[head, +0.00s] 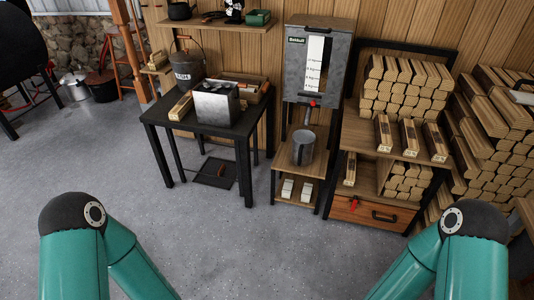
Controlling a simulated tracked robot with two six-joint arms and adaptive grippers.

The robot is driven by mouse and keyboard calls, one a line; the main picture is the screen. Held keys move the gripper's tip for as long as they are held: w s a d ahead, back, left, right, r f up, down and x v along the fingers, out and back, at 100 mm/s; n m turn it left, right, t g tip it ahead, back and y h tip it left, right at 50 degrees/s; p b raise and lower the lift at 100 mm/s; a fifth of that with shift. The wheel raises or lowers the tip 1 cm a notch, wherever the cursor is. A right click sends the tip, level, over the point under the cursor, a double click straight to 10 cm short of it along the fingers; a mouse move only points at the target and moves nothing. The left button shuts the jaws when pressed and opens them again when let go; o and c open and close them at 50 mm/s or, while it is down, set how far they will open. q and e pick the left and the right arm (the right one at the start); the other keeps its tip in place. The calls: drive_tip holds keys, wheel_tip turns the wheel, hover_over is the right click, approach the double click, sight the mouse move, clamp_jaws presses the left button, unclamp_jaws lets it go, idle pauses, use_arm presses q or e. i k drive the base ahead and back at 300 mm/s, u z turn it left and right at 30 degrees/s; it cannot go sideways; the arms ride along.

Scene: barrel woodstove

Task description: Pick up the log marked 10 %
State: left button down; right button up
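Three single logs lie side by side at the front of the wooden rack's shelf: a left log (383,133), a middle log (409,138) and a right log (435,143). Another single log (349,169) lies on the lower shelf, and one more log (181,107) lies on the black table. Dark marks show on some front ends, but they are too small to read, so I cannot tell which log is marked 10 %. Only my teal arm links show at the bottom left and bottom right. Both grippers are out of view.
The wooden rack (347,130) holds stacked logs above and below, with a drawer (371,213) underneath. A larger woodpile (490,150) stands at the right. A grey dispenser (318,65) hangs above a metal cup (304,148). The black table (225,133) carries a metal box. The floor in front is clear.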

sight(185, 103)
drive_tip(key=u, duration=0.1)
drive_tip(key=i, duration=1)
drive_tip(key=z, duration=0.1)
